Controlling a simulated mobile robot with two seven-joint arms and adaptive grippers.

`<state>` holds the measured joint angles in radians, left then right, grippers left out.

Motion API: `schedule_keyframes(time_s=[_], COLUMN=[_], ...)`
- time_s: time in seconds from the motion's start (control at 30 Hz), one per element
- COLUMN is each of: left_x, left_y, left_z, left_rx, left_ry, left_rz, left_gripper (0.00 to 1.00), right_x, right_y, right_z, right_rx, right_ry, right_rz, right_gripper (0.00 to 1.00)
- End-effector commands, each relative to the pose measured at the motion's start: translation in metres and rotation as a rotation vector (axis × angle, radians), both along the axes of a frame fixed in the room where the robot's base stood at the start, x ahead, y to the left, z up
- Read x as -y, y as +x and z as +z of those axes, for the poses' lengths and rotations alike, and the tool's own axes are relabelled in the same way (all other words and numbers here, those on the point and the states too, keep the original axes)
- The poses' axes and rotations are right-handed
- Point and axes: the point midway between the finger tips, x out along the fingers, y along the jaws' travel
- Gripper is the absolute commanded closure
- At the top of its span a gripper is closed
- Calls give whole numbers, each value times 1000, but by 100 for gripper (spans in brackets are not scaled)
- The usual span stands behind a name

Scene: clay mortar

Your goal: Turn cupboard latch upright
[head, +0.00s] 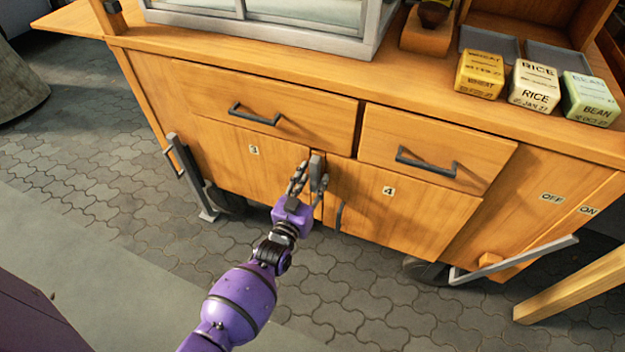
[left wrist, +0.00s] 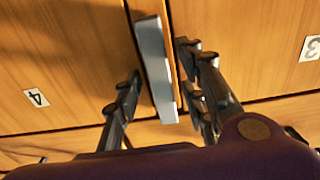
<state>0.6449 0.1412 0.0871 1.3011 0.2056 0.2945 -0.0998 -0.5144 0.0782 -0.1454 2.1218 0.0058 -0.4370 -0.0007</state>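The cupboard latch is a flat grey bar (head: 316,167) at the seam between the two cupboard doors. It runs roughly along the seam, close to upright; its exact tilt is hard to judge. In the left wrist view the latch (left wrist: 156,68) stands between my fingers. My left gripper (head: 310,177) is at the latch, with fingers apart on both sides of it. The left wrist view shows a clear gap on one side (left wrist: 160,85); I cannot tell whether the other finger touches. The left door (head: 225,155) bears a 3, the right door (head: 400,215) a 4. My right gripper is not in view.
Two drawers with dark handles (head: 254,114) (head: 427,162) sit above the doors. A dark door handle (head: 339,215) is right of the gripper. Labelled blocks (head: 535,86) stand on the countertop. A wooden beam (head: 575,287) is at right. The paved floor in front is mostly clear.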

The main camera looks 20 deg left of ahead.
Motion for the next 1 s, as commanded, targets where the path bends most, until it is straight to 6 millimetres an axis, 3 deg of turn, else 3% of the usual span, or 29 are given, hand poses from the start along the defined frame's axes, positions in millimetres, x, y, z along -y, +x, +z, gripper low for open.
schedule_keyframes(time_s=[0.17,0.5,0.7,1.0], left_x=[-1,-3,-4,-4], left_y=[-10,-78,-109,-121], left_z=[-1,-1,-1,0], left_rx=[-1,-3,-2,0], left_ry=[1,-1,-1,0], left_rz=[0,1,0,0], left_gripper=[62,62,62,62], right_x=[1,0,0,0], right_y=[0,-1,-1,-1], right_z=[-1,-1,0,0], right_rx=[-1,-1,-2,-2], right_ry=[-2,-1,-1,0], right_rz=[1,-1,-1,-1], right_gripper=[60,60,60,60])
